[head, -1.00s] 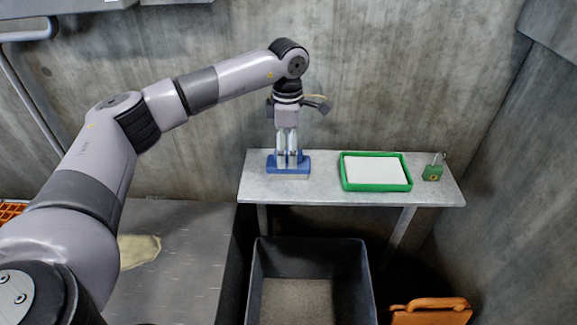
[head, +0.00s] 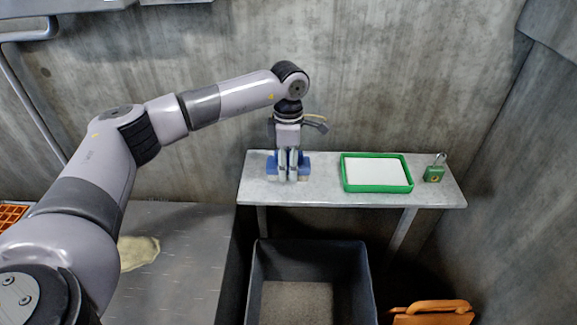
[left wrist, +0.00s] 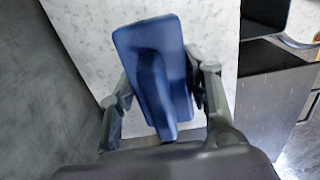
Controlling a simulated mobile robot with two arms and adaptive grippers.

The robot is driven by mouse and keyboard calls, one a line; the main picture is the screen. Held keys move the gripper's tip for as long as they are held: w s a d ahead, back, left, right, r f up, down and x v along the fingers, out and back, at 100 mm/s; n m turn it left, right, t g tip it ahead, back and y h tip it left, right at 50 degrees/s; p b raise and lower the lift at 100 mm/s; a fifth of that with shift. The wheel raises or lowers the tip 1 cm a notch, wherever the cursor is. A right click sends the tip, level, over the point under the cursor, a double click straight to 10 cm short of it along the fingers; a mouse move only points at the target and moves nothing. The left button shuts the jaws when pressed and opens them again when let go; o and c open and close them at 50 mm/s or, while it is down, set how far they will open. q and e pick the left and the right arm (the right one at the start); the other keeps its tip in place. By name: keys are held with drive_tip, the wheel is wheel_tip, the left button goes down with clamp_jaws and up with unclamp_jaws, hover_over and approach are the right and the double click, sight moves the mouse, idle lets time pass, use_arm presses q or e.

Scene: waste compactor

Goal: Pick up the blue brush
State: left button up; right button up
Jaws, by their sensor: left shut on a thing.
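The blue brush (head: 303,166) is at the left end of the grey shelf (head: 325,193), mostly hidden behind my fingers in the head view. My left gripper (head: 288,174) points down over it with its fingers shut on it. In the left wrist view the blue brush (left wrist: 158,70) shows its flat block and raised handle, with a finger of my left gripper (left wrist: 160,105) on each side. I cannot tell whether the brush still touches the shelf. My right gripper is not in view.
A green tray with a white inside (head: 376,189) and a green padlock (head: 434,174) stand to the right on the shelf. A dark open bin (head: 312,247) is below in front. An orange thing (head: 432,312) lies lower right. A concrete wall is close behind.

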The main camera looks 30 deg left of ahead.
use_arm(q)
drive_tip(key=c, duration=0.6)
drive_tip(key=shift+c, duration=0.4)
drive_tip(key=shift+r, duration=0.1)
drive_tip(key=shift+r, duration=0.45)
wheel_tip(320, 180, up, 19)
drive_tip(key=p, duration=0.3)
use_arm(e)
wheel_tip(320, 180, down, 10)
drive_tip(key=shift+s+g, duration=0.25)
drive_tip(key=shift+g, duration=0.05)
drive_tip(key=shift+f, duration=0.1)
